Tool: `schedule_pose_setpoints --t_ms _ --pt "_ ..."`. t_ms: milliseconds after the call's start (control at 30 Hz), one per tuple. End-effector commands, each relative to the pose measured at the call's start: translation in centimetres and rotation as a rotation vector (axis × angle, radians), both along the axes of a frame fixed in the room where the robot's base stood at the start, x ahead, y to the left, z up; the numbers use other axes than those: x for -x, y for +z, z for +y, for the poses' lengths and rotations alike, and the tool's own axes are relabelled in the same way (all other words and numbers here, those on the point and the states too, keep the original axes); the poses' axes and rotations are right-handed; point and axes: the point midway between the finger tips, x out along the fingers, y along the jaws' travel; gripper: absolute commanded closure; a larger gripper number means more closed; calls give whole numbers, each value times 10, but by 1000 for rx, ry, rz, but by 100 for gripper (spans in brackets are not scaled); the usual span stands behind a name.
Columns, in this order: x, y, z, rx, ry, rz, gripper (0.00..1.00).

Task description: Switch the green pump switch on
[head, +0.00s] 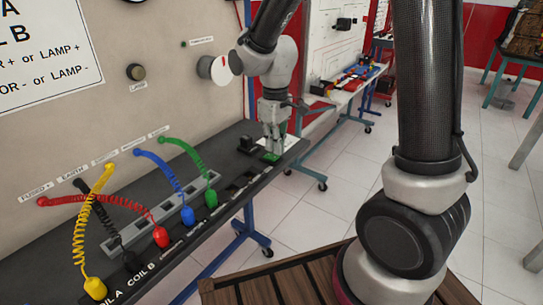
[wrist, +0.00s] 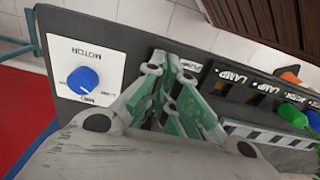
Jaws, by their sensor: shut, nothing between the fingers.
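The green switch (head: 271,157) sits on the dark sloped ledge of the trainer, toward its far right end in the head view. My gripper (head: 272,147) points down right over it, with the fingertips at or just above its top. Whether they touch it I cannot tell. In the wrist view my gripper (wrist: 172,62) is shut and empty, and its fingers cover the spot where the switch would be. The switch's on or off position cannot be made out.
Several coiled leads, including a green plug (head: 211,198) and a red plug (head: 161,237), stand on the ledge to the left. A blue knob (wrist: 83,80) on a white MOTOR plate lies beside my fingers. The upright panel (head: 130,110) rises behind the ledge.

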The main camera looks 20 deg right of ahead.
Motion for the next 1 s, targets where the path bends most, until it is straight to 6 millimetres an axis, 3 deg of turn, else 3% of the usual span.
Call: schedule_pose_setpoints --t_ms 1000 --pt "0 -13 0 1 0 1 100"
